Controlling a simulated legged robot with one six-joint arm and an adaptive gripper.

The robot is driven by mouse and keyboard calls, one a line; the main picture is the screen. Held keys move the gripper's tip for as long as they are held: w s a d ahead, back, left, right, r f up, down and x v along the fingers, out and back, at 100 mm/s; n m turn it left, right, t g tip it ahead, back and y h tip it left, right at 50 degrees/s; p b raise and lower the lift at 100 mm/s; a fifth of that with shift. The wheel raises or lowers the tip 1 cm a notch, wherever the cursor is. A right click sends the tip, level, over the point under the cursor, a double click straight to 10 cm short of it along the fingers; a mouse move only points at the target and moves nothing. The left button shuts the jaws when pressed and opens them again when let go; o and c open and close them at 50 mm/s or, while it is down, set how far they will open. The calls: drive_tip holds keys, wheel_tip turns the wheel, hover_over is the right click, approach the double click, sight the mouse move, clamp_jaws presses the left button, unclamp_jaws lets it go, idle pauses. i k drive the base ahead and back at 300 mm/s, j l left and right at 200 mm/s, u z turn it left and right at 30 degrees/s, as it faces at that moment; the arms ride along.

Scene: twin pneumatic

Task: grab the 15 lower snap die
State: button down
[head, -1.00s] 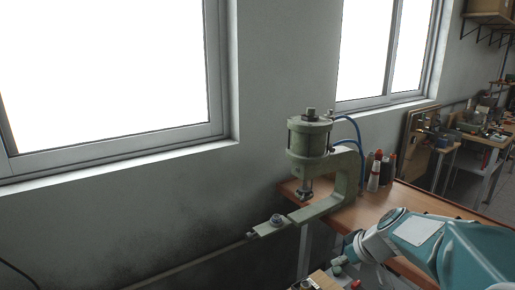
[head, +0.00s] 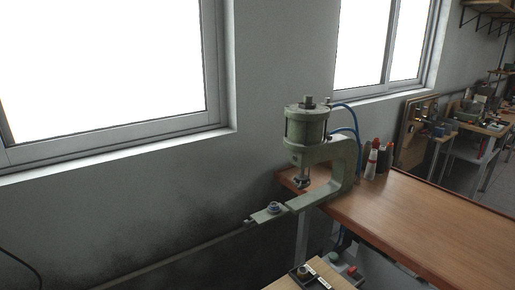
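The green pneumatic press (head: 338,160) stands at the near left corner of the brown table. A small round metal part (head: 273,206) sits on the end of its lower arm, under the upper ram tip (head: 301,182). A dark tray (head: 297,283) with small metal pieces and white labels shows at the bottom edge, partly cut off. I cannot read the labels or tell which piece is the 15 lower snap die. My gripper is not in this view.
The brown table (head: 420,225) has a broad bare top. Several small bottles (head: 378,158) stand behind the press. A lighter wooden surface (head: 330,275) lies below, beside a box with red and green buttons (head: 350,270). Other benches are at the back right.

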sight(274, 205)
drive_tip(key=k, duration=1.05)
drive_tip(key=k+j+z, duration=0.1)
drive_tip(key=z, duration=1.1)
drive_tip(key=i+j, duration=0.1)
drive_tip(key=j, duration=0.8)
drive_tip(key=i+j, duration=0.1)
drive_tip(key=j, duration=0.85)
drive_tip(key=i+j, duration=0.15)
drive_tip(key=j, duration=0.75)
drive_tip(key=i+j+z, duration=0.1)
drive_tip(key=j, duration=0.85)
